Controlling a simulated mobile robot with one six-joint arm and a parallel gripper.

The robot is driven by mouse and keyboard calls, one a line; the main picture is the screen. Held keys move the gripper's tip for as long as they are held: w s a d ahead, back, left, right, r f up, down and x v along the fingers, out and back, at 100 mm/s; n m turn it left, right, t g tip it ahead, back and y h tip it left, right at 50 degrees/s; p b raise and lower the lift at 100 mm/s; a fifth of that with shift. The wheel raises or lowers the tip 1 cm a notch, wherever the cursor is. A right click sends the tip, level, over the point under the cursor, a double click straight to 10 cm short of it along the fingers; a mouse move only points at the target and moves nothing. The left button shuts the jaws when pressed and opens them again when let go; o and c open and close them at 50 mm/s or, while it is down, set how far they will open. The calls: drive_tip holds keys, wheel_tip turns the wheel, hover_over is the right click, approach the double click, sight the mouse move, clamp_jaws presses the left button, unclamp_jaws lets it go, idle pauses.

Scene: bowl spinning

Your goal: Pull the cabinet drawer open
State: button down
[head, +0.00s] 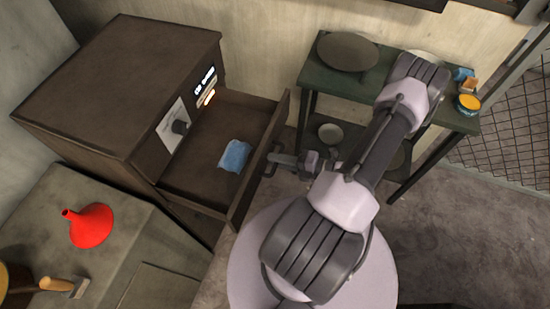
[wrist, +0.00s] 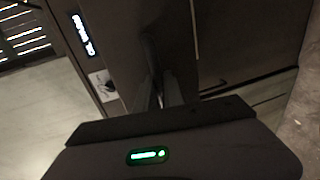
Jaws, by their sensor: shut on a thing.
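The brown cabinet (head: 120,85) stands at the left in the head view. Its drawer (head: 205,165) is pulled well out, and a blue cloth (head: 235,156) lies inside it. My gripper (head: 276,158) is at the outer face of the drawer front (head: 262,155), shut on the drawer handle (head: 270,165). Part of the handle is hidden by the fingers. In the wrist view the fingers (wrist: 172,95) reach toward the dark drawer front (wrist: 160,40), and the grip itself is too dark to see clearly.
A green table (head: 320,80) with a round plate (head: 347,51) and a yellow-topped tin (head: 468,104) stands behind my arm. A grey bench (head: 130,235) with a red funnel (head: 92,226) is at front left. Bare floor (head: 450,230) lies at the right.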

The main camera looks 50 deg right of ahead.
drive_tip(key=c, duration=1.5)
unclamp_jaws()
drive_tip(key=shift+o, duration=0.2)
drive_tip(key=p+v, duration=0.3)
drive_tip(key=v, duration=1.4)
drive_tip(key=shift+s, duration=0.2)
